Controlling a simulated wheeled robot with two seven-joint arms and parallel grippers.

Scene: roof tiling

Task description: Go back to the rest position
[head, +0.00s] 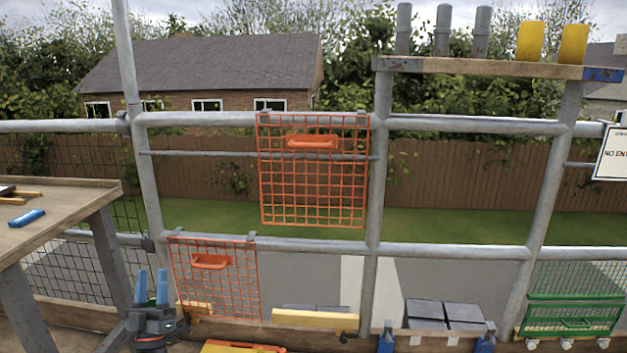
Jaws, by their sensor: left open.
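My left gripper (151,287) shows at the lower left of the head view. Its two light blue fingers point up and stand apart, with nothing between them. It is in front of the lower left part of the scaffold rails, to the left of the lower orange mesh basket (236,285). I cannot tell how far it is from the basket. My right gripper does not show.
A workbench (75,212) with a blue item (26,218) stands at the left. An upper orange basket (315,190) hangs on the scaffold. Grey tiles (426,311) and a green basket (570,316) are at the lower right. A high shelf (470,66) bears grey and yellow cylinders.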

